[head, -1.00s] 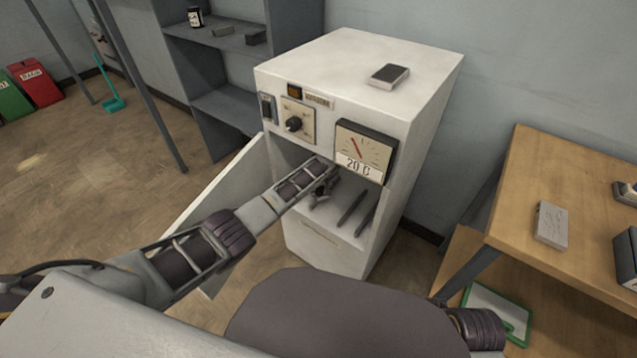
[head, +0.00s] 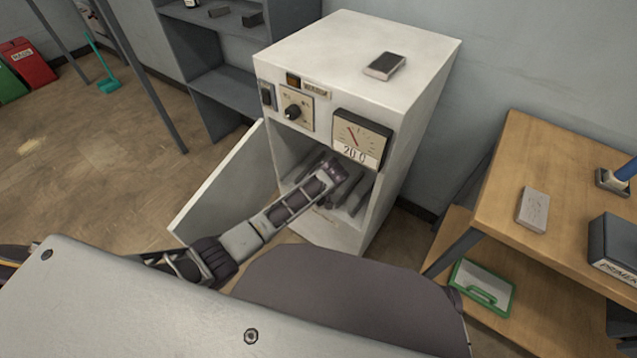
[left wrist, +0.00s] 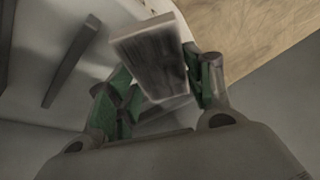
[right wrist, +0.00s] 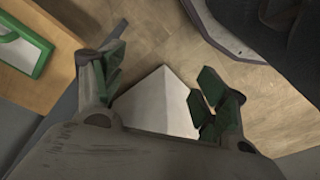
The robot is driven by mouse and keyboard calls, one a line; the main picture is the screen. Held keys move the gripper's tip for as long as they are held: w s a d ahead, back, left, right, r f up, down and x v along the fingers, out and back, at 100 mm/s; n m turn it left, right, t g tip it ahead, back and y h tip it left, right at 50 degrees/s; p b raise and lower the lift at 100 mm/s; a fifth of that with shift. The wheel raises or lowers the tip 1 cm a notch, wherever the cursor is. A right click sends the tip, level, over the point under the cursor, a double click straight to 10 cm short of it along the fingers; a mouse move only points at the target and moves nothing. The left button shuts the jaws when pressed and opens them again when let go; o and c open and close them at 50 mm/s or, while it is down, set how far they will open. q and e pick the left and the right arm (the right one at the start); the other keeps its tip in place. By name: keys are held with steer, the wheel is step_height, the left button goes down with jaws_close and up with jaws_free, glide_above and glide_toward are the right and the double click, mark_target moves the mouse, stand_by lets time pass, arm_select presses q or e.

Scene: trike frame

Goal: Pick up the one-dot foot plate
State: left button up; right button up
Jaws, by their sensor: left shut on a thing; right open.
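My left gripper (head: 335,174) is at the open front of the white cabinet (head: 400,140). In the left wrist view, its green-padded fingers (left wrist: 160,92) are shut on a flat grey plate (left wrist: 152,55) with a streaked face. I see no clear dot on that plate, so I cannot tell if it is the one-dot foot plate. The arm hides the plate in the head view. My right gripper (right wrist: 158,88) is open and empty, with a pale angular surface beyond its fingers.
Dark bars (head: 358,195) lie in the cabinet; its door (head: 225,185) stands open to the left. A dark-topped block (head: 385,65) lies on top. A grey plate (head: 533,209) and a primer box (head: 615,248) are on the wooden table (head: 500,190). A green-framed tray (head: 483,288) lies below.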

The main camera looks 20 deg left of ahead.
mark_target(319, 204)
arm_select(q)
steer(key=shift+s+d+p, duration=0.2)
steer(key=shift+s+d, duration=0.1)
steer(key=shift+s, duration=0.6)
steer(key=shift+s+d+p, duration=0.2)
steer(key=shift+s+d, duration=0.1)
steer(key=shift+s, duration=0.7)
arm_select(e)
steer(key=shift+s+d+f+g, duration=0.15)
steer(key=shift+s+f, duration=0.05)
steer(key=shift+f, duration=0.25)
steer(key=shift+s+d+f+g, duration=0.1)
steer(key=shift+s+f+g, duration=0.1)
steer(key=shift+f, duration=0.25)
steer(key=shift+w+r, duration=0.1)
steer(key=shift+w, duration=0.1)
steer(key=shift+w+r, duration=0.1)
steer(key=shift+w, duration=0.1)
